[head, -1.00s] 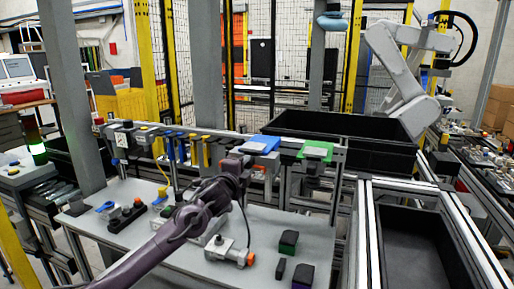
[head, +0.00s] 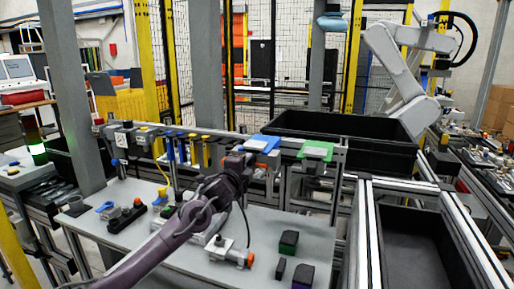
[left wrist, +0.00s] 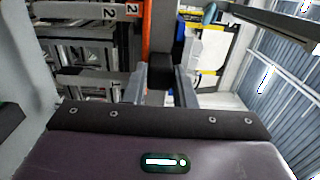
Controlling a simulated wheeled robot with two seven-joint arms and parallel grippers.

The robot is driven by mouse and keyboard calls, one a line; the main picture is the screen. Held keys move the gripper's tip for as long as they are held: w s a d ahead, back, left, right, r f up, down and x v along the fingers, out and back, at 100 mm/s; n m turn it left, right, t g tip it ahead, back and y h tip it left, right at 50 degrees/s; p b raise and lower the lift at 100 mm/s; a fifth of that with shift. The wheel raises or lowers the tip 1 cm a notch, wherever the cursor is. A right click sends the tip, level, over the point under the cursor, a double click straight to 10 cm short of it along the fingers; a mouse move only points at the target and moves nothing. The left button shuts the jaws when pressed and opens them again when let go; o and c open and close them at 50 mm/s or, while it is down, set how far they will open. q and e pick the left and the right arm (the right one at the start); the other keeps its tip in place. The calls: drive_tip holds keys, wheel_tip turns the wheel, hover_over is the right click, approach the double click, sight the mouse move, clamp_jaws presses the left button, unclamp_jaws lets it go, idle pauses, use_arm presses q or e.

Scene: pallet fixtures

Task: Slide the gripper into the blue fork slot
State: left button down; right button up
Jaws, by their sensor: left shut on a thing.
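The blue-topped fixture (head: 263,143), the only blue fork piece I can pick out, stands on the frame behind the table, left of the green-topped one (head: 316,151). My left gripper (head: 243,160) is just in front and lower left of the blue top. In the head view its fingertips are hard to make out. In the left wrist view its two grey fingers (left wrist: 161,82) are shut on a dark block (left wrist: 160,74) between them. A blue patch (left wrist: 193,48) shows beyond, right of the fingers. The slot opening is not clear. My right gripper is not in view.
An orange upright strip (left wrist: 148,28) lies beyond the fingers. The white table (head: 182,262) holds a valve-like metal part (head: 226,250) and small dark blocks (head: 288,242). A large black bin (head: 345,133) stands behind the fixtures. Yellow posts (head: 355,55) rise farther back.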

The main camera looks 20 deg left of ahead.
use_arm(q)
drive_tip(key=shift+w+r, duration=0.15)
drive_tip(key=shift+r, duration=0.05)
drive_tip(key=shift+w, duration=0.4)
drive_tip(key=shift+f, duration=0.1)
drive_tip(key=c, duration=1.1)
unclamp_jaws()
drive_tip(key=shift+s, duration=0.1)
drive_tip(key=shift+f, duration=0.35)
drive_tip(key=shift+s+d+r+b, duration=0.15)
drive_tip(key=shift+s+b, duration=0.7)
drive_tip(key=shift+s, duration=1.1)
drive_tip(key=shift+s+d+r+b, duration=0.1)
drive_tip(key=shift+s+b, duration=0.7)
drive_tip(key=shift+s, duration=1.15)
